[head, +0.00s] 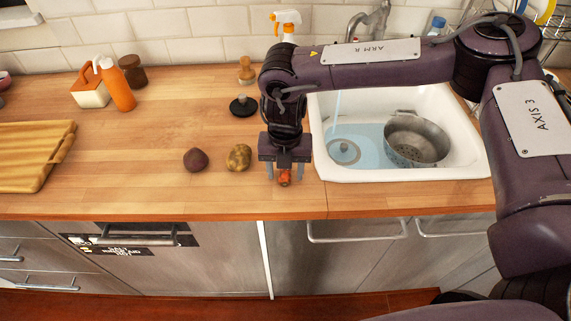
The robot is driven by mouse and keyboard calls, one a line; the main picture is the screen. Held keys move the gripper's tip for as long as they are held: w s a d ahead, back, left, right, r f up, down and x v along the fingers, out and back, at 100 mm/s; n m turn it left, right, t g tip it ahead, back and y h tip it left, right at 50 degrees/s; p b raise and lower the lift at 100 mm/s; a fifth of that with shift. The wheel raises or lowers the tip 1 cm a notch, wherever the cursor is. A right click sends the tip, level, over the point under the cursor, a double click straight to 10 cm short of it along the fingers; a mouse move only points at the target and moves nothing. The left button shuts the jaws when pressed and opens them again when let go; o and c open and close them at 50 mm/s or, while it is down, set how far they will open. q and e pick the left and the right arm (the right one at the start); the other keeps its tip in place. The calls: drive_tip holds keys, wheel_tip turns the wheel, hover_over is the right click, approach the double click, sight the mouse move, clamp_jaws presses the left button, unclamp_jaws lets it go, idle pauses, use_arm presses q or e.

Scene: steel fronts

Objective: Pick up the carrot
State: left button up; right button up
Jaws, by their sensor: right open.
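An orange carrot (284,178) lies on the wooden counter near its front edge, left of the sink. Only its near end shows; my gripper hides the rest. My right gripper (284,172) points down over the carrot, with its fingers apart on either side of it. I cannot tell whether the fingers touch it. My left gripper is not in view.
A potato (239,157) and a dark red beet-like vegetable (196,159) lie just left of the gripper. The white sink (455,165) with a metal colander (418,140) is to the right. A cutting board (30,155) lies far left.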

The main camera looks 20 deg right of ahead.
drive_tip(key=shift+f, duration=0.1)
drive_tip(key=shift+c, duration=0.4)
drive_tip(key=c, duration=1)
